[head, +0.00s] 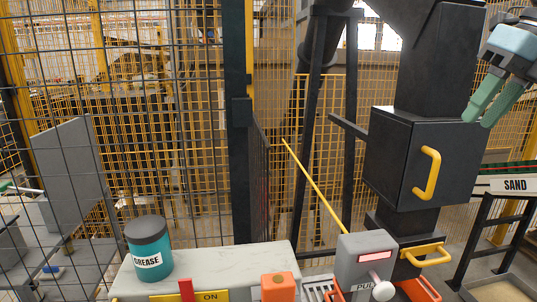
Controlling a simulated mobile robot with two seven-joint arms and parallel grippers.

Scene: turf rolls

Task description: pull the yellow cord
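The yellow cord (315,188) shows as a thin, straight, slanting line. It runs from its upper left end, in front of the mesh fence, down to behind the grey box (362,262). Its lower end is hidden by that box. The grey box has a red display, a white knob (383,290) and the word PULL, partly covered by the knob. My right gripper (478,120) is at the upper right, well apart from the cord, beside the black cabinet. Its two green fingers point down and left with a gap between them, holding nothing visible. My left gripper is not in view.
A black cabinet (400,165) with a yellow handle (428,174) stands between my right gripper and the cord. A teal GREASE can (149,250) stands on the pale bench (215,262) at lower left.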

